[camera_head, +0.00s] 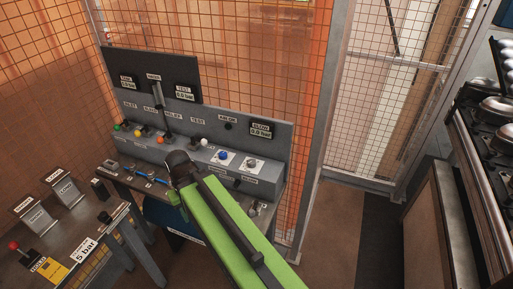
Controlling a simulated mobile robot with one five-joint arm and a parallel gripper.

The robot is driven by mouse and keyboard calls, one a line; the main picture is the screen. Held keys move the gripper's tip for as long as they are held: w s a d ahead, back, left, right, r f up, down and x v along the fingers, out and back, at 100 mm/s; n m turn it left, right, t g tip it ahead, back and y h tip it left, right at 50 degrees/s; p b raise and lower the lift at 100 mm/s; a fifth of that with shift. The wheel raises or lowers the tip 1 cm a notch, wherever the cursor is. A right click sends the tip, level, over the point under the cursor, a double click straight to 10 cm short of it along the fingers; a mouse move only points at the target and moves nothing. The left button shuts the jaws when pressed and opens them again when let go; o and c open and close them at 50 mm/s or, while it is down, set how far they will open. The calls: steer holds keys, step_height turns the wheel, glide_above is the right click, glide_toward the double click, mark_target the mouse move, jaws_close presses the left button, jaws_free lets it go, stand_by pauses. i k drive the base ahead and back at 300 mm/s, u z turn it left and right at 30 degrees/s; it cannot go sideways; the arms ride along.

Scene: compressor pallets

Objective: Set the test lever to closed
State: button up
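A grey bench panel (270,137) carries a row of small levers with coloured knobs under printed labels. The label that reads TEST (197,121) is right of the middle. A white-knobbed lever (204,142) stands just below and right of it and seems to be the test lever. Its exact position is too small to read. My green arm reaches in from the lower right. My gripper (178,160) is at its dark far end, in front of the panel, left of and below the white knob. The fingers are not clear, and the arm hides part of the bench.
A dark gauge board (150,70) stands behind the panel. A side table with a red-knobbed lever (13,245) is at the lower left. Orange mesh fencing (260,50) closes the back. A rack of metal parts (490,110) is at the right, with open floor (340,225) between.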

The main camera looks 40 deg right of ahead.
mark_target(204, 142)
steer(key=z, duration=0.65)
steer(key=i, duration=0.4)
steer(key=u, duration=0.15)
steer(key=k, duration=0.85)
steer(key=u, duration=0.15)
steer(key=i, duration=0.95)
steer(key=u, duration=4.85)
steer(key=i, duration=0.1)
steer(key=z, duration=3.1)
steer(key=i, duration=0.45)
